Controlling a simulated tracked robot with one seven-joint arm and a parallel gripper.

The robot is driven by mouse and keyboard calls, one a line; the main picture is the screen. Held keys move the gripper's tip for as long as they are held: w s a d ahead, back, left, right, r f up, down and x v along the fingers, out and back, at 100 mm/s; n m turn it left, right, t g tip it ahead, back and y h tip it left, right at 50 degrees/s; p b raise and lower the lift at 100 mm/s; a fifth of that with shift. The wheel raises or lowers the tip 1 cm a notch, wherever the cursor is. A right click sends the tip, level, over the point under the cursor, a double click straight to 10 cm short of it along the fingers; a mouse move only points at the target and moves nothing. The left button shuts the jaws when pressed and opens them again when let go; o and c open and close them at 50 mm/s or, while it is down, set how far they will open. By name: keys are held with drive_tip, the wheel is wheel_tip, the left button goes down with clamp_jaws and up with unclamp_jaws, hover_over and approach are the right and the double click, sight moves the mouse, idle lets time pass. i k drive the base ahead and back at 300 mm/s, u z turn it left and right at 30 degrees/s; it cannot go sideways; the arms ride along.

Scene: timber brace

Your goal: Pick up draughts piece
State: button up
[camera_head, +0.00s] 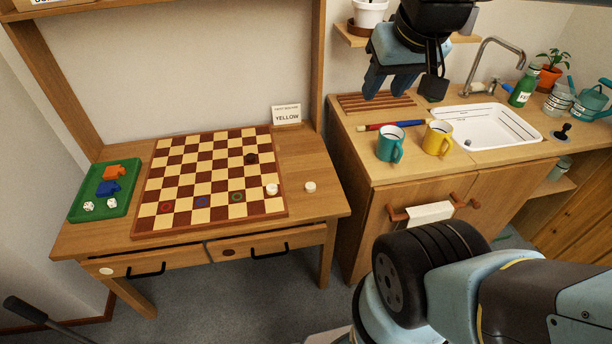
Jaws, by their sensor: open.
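A checkered draughts board (183,219) lies on the wooden desk at the left. A dark draughts piece (251,158) sits on its right half, toward the back. A white draughts piece (272,189) sits near the board's right edge. Another white piece (310,187) lies on the bare desk top just right of the board. My gripper (384,88) is open and empty, high at the top of the view above the counter, well right of and above the board. It touches none of the pieces.
A green tray (129,177) with dice and orange and blue pieces stands left of the board. A small card reading YELLOW (287,115) stands behind it. Right, the counter holds a teal mug (390,144), yellow mug (437,138) and white sink (489,125). A shelf (352,36) is near my gripper.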

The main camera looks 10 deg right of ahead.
sight(310, 186)
drive_tip(key=u, duration=1.95)
drive_tip(key=i, duration=0.15)
drive_tip(key=z, duration=2.85)
drive_tip(key=k, duration=1.45)
drive_tip(key=u, duration=1.3)
drive_tip(key=i, duration=1)
